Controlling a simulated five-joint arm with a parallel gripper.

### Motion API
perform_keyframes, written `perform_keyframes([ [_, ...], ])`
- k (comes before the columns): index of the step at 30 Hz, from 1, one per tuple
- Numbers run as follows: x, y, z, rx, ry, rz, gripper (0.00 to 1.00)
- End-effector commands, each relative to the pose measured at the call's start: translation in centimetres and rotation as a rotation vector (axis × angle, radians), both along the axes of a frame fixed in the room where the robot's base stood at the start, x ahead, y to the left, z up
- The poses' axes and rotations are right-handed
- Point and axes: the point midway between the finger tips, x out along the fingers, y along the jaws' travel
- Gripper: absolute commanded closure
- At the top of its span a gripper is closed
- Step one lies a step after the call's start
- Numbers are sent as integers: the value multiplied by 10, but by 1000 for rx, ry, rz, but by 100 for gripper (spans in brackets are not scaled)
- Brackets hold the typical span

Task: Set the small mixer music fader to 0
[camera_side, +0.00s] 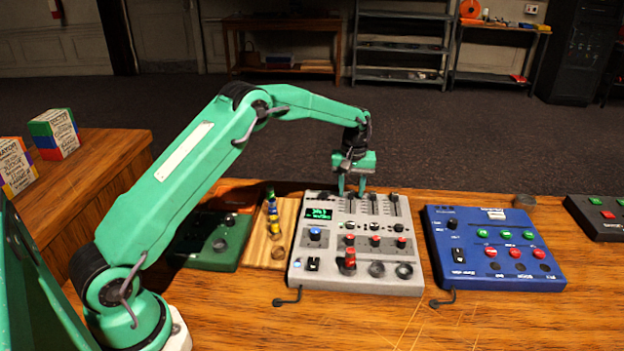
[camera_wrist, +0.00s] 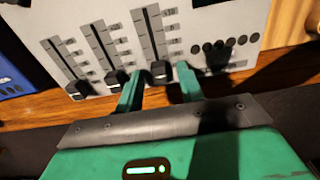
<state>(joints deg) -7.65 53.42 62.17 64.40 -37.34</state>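The small mixer (camera_side: 300,262) is a grey panel on the wooden desk, with a lit green display, knobs and three fader slots at its far end. In the wrist view the black fader caps sit at the ends of their slots nearest my gripper: a left cap (camera_wrist: 78,90), a middle cap (camera_wrist: 115,78) and a right cap (camera_wrist: 160,70). Fader labels are too small to read, so I cannot tell which is music. My gripper (camera_side: 352,190) is at the mixer's far edge, pointing down. In the wrist view its open fingers (camera_wrist: 159,78) stand either side of the right cap, with gaps showing.
A blue panel (camera_side: 465,273) lies right of the mixer, and a dark panel (camera_side: 600,222) at the far right. A green box (camera_side: 212,252) and a wooden board (camera_side: 262,252) with small coloured pieces lie left. The desk in front is mostly clear, apart from short cables.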

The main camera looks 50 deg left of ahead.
Motion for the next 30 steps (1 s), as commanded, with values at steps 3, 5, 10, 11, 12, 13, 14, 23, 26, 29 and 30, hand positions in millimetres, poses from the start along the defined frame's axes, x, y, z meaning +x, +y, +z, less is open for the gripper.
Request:
perform_keyframes([
  [3,0,0,-1,0,0,0,62],
  [5,0,0,-1,0,0,0,62],
  [10,0,0,-1,0,0,0,81],
  [11,0,0,0,0,0,0,87],
  [12,0,0,0,0,0,0,95],
  [13,0,0,0,0,0,0,100],
  [14,0,0,0,0,0,0,100],
  [23,-2,-3,0,0,0,0,100],
  [26,-7,-8,0,0,1,-1,100],
  [29,-14,-15,1,0,0,-1,100],
  [30,-17,-18,1,0,1,-1,100],
])
